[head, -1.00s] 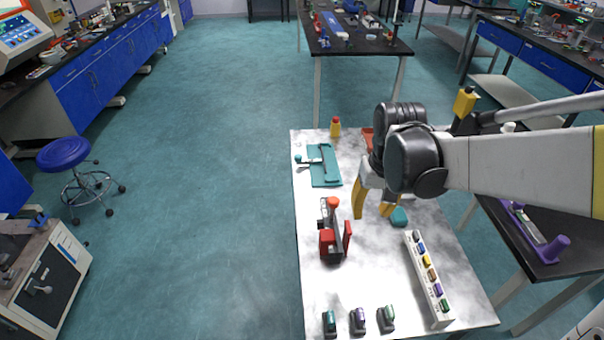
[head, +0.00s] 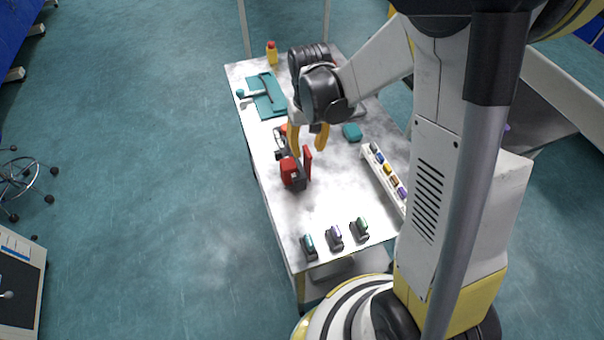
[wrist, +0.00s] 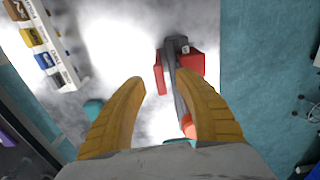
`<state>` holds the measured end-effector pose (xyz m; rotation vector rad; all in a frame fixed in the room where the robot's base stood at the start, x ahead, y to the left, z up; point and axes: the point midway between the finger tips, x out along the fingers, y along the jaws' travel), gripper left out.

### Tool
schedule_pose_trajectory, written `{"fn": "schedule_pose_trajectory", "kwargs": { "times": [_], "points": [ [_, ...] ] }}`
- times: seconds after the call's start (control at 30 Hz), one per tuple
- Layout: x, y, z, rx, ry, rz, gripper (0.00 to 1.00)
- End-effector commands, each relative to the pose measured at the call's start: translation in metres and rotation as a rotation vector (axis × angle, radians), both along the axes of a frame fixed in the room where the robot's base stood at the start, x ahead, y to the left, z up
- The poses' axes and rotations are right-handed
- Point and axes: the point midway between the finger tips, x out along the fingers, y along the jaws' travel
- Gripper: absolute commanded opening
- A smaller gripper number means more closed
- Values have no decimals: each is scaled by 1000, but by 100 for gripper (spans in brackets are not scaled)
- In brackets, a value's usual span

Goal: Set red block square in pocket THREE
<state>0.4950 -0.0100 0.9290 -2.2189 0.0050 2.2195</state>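My gripper (head: 308,147) is open and empty above the pale table, with its two yellow fingers apart. In the wrist view its fingertips (wrist: 160,78) point toward a dark device with red parts. That device shows a boxy red block (head: 289,172) and a thin red plate (head: 308,161); the block also shows in the wrist view (wrist: 191,64). I cannot tell whether this block is loose or part of the device. A white rack (head: 369,158) at the right holds several coloured blocks in a row. Its pocket labels are too small to read surely.
Three small dark holders with teal (head: 308,241), purple (head: 334,232) and green (head: 361,224) tops stand at the front edge. A teal board (head: 268,102) and a yellow bottle (head: 272,53) are at the back left.

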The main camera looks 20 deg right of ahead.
Motion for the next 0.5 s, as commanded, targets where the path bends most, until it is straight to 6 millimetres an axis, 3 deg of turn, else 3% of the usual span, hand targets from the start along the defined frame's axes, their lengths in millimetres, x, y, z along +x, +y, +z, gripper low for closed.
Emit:
{"fn": "schedule_pose_trajectory", "kwargs": {
  "times": [0.03,0.1,0.33,0.47,0.5],
  "points": [
    [0,0,-13,0,0,0,38],
    [0,0,-20,0,0,0,38],
    [0,0,-20,0,0,0,38],
    [0,0,-20,0,0,0,0],
    [0,0,-20,0,0,0,0]
  ]
}}
